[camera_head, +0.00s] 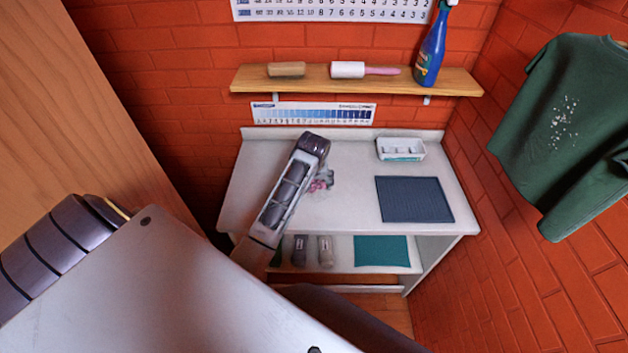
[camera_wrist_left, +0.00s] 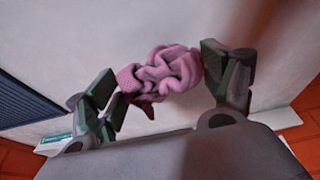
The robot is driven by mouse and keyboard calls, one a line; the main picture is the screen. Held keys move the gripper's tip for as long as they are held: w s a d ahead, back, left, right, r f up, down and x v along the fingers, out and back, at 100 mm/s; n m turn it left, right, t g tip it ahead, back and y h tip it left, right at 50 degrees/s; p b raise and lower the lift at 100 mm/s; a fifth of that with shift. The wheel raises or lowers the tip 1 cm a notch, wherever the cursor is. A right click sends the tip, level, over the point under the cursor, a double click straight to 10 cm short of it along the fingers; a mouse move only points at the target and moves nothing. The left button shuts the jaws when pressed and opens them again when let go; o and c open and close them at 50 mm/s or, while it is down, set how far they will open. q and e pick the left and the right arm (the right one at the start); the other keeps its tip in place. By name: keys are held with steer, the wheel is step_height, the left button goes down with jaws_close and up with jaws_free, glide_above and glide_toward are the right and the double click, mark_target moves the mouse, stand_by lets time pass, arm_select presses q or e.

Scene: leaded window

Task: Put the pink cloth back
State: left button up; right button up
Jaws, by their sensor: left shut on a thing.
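The pink cloth (camera_wrist_left: 165,72) is a crumpled bundle between the two fingers of my left gripper (camera_wrist_left: 160,86) in the left wrist view. The gripper is shut on it. In the head view my left gripper (camera_head: 322,182) is over the left-middle part of the white table (camera_head: 350,160), and only a small bit of the cloth (camera_head: 317,186) shows beside my arm. My forearm hides part of the table there. I cannot tell whether the cloth touches the tabletop. My right gripper is not in view.
A dark ribbed mat (camera_head: 413,199) and a white divided tray (camera_head: 401,149) are on the table's right. Below, a shelf holds a teal mat (camera_head: 381,250) and two grey containers (camera_head: 325,250). A wall shelf (camera_head: 390,84) holds a blue spray bottle (camera_head: 431,52). A green shirt (camera_head: 562,125) hangs right.

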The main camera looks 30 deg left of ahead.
arm_select(q)
steer(key=o, duration=0.9)
steer(key=v, duration=1.2)
stand_by(0.8)
